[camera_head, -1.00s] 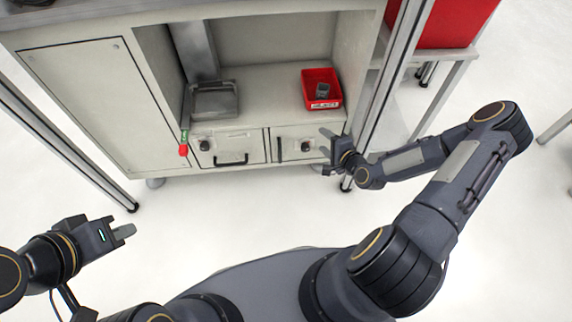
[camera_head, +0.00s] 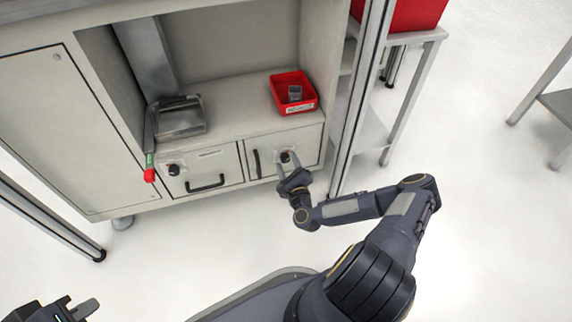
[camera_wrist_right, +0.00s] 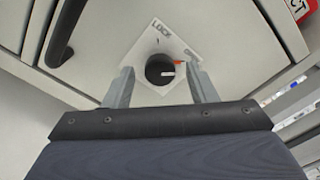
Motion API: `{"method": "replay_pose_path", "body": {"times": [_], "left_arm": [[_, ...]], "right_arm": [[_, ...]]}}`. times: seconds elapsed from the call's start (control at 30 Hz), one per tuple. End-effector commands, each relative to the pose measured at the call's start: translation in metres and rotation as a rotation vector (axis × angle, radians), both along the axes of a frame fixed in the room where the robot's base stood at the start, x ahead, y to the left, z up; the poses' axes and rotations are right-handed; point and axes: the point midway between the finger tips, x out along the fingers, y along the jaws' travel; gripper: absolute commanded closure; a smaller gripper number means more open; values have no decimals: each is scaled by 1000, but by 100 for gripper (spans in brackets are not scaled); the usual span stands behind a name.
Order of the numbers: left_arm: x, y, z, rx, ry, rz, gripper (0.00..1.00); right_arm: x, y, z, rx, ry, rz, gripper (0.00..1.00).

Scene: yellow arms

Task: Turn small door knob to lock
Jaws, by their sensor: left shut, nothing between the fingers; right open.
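The small black door knob (camera_wrist_right: 160,69) sits on a white label plate marked LOCK (camera_wrist_right: 162,32) on the cabinet's right door (camera_head: 308,140). A red-orange mark shows at the knob's right side. My right gripper (camera_wrist_right: 162,88) is open, with one finger on each side of the knob; I cannot tell whether they touch it. In the head view the right gripper (camera_head: 287,168) is at the knob (camera_head: 285,157), which it partly covers. My left gripper (camera_head: 85,310) is shut and empty at the bottom left, away from the cabinet.
The left drawer (camera_head: 208,172) has its own knob (camera_head: 174,169) and black handle. The right door's vertical handle (camera_wrist_right: 62,30) is left of the knob. A red bin (camera_head: 293,105) and a grey tray (camera_head: 182,125) stand above. A metal post (camera_head: 352,110) rises to the right.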

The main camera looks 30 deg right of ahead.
Motion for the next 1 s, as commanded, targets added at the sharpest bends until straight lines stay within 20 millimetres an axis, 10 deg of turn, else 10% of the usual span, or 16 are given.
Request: {"method": "replay_pose_path", "body": {"times": [0.4, 0.73, 1.0], "left_arm": [[0, 0, -3, 0, 0, 0, 100], [0, 0, -3, 0, 0, 0, 100], [0, 0, -3, 0, 0, 0, 100]], "right_arm": [[10, -2, 0, 1, 1, 0, 50], [10, -2, 0, 1, 0, 1, 93], [10, -2, 1, -24, 7, 1, 93]]}}
